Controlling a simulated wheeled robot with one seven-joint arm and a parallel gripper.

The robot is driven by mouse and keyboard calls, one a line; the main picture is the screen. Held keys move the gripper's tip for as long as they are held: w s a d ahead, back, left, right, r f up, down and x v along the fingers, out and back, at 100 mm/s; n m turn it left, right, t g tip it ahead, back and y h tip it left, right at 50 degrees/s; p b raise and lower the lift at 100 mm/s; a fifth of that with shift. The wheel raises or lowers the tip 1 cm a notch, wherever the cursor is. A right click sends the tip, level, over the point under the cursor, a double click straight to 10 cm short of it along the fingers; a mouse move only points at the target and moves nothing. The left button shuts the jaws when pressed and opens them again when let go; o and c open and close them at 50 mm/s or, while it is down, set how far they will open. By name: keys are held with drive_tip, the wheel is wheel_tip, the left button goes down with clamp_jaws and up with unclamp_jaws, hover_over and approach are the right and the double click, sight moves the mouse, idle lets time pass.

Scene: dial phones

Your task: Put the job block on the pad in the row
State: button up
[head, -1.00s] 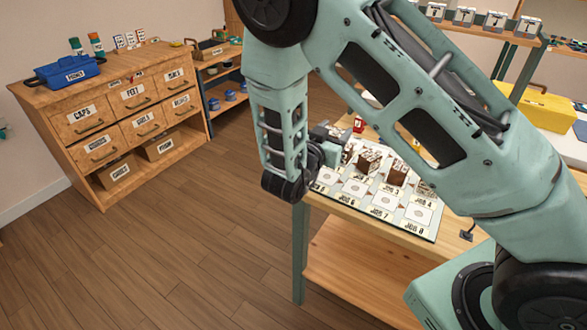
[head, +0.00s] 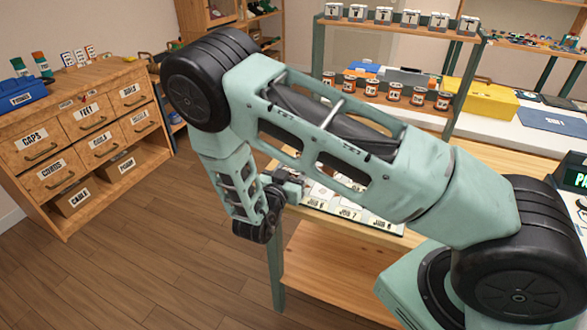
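The job board (head: 372,221) lies on the wooden table, mostly behind my arm. Its front row of pads shows in part, with labels that seem to read Job 6, Job 7 and Job 8. No job block is visible; my forearm covers the rest of the board.
The wooden table (head: 335,235) has a lower shelf. Behind it stands a rack (head: 390,31) with white boxes above and several jars below. A yellow case (head: 485,103) is at the right. A labelled drawer cabinet (head: 85,135) stands left, with open floor between.

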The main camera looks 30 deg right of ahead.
drive_tip(key=shift+f, duration=0.15)
drive_tip(key=o, duration=1)
